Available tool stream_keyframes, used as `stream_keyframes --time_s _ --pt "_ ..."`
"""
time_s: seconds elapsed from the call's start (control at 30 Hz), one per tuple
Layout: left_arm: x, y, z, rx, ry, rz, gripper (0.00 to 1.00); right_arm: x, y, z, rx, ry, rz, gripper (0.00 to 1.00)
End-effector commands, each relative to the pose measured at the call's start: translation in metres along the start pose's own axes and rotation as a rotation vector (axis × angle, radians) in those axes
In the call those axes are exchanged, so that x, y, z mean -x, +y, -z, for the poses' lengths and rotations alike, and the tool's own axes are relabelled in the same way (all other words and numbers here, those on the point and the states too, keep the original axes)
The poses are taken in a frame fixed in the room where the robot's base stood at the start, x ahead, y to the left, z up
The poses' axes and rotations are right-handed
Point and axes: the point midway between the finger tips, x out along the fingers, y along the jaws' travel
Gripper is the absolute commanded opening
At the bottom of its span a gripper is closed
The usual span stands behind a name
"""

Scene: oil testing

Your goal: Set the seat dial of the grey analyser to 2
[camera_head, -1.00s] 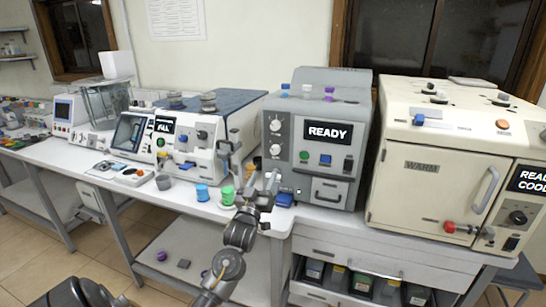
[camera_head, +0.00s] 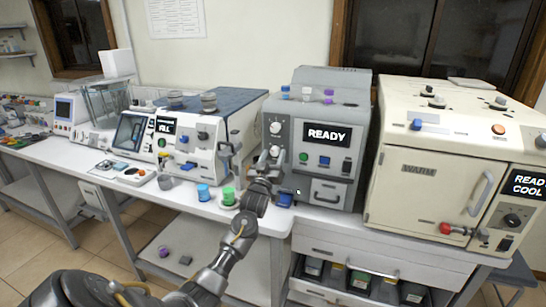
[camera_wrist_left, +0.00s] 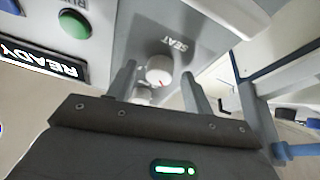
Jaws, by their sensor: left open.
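The grey analyser (camera_head: 333,100) stands on the bench with its screen reading READY. Two pale dials, an upper one (camera_head: 275,128) and a lower one (camera_head: 275,150), sit on its left front panel. My left gripper (camera_head: 268,158) is close to the panel at the lower dial and partly covers that area. In the left wrist view the seat dial (camera_wrist_left: 158,70), with an upside-down SEAT label, lies between the two open fingers (camera_wrist_left: 158,88). A gap shows at each side of the dial. My right gripper is out of view.
A green-topped cup (camera_head: 228,196) and a blue one (camera_head: 203,192) stand left of my arm. A blue block (camera_head: 285,200) lies before the analyser. The white FILL machine (camera_head: 190,145) is to the left, the cream oven (camera_head: 430,180) to the right.

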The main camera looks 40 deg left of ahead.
Motion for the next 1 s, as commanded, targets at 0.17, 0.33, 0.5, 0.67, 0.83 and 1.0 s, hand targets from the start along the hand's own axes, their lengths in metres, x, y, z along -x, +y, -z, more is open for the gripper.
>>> stream_keyframes --time_s 0.17,0.33,0.5,0.67,0.83,1.0 --pt "0.0002 0.0002 0.0001 0.0 0.0 0.0 0.44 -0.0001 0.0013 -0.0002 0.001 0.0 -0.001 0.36" --pt "0.0003 0.0002 0.0001 0.0 0.0 0.0 0.21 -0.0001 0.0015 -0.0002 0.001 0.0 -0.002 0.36" --pt "0.0003 0.0003 0.0001 -0.001 0.0 -0.001 0.07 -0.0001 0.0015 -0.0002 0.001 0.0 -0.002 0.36" --pt "0.0004 0.0001 0.0 -0.018 -0.001 -0.008 0.07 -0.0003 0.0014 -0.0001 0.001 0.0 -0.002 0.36" --pt "0.0002 -0.0008 0.0001 -0.08 -0.004 -0.033 0.07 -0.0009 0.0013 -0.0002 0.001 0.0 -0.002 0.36" --pt "0.0004 -0.0018 0.0002 -0.192 -0.01 -0.079 0.07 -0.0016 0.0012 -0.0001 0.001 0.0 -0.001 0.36"
